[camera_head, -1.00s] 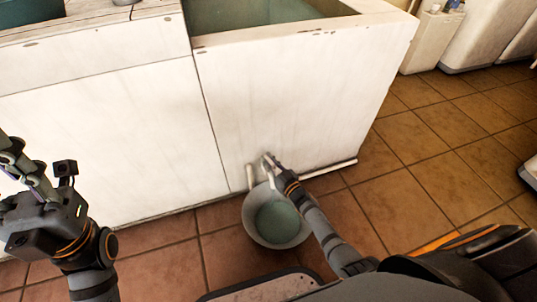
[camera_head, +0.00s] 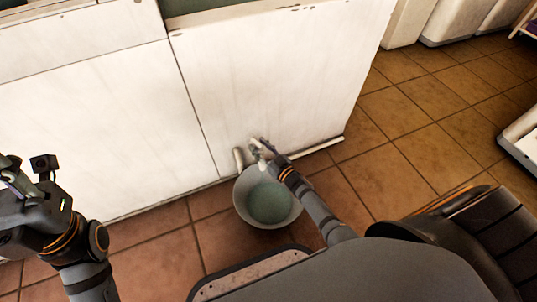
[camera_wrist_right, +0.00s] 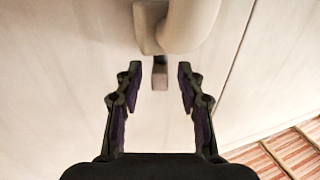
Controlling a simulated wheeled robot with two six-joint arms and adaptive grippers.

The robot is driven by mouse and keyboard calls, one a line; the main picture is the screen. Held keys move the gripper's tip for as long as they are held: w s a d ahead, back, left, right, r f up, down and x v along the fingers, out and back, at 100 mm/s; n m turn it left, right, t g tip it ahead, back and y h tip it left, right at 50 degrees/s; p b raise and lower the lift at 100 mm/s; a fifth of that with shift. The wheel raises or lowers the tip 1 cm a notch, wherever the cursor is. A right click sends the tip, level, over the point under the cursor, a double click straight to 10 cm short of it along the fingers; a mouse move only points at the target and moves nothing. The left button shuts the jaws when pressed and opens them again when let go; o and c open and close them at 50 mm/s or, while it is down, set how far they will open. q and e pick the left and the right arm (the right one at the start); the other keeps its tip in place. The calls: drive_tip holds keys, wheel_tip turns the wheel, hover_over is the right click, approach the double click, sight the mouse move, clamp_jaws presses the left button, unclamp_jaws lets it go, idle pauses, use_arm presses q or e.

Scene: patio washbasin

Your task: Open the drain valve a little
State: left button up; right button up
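The drain valve's short, squared lever (camera_wrist_right: 160,76) shows in the right wrist view below a pale curved drain pipe (camera_wrist_right: 188,25). My right gripper (camera_wrist_right: 159,78) is open, with one finger on each side of the lever and gaps to both. In the head view the pipe (camera_head: 238,159) stands out low on the white basin front. My right gripper (camera_head: 259,147) is just right of it and hides the valve. My left gripper (camera_head: 18,176) is at the left edge, away from the valve; its finger opening is unclear.
A round grey bucket (camera_head: 243,212) with greenish contents stands on the tiled floor below the pipe and my right wrist. The white basin front (camera_head: 110,130) is close ahead. A thin white pipe (camera_head: 322,146) runs along its foot. Open tiled floor lies to the right.

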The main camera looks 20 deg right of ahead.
drive_tip(key=v, duration=0.9)
drive_tip(key=shift+s, duration=0.3)
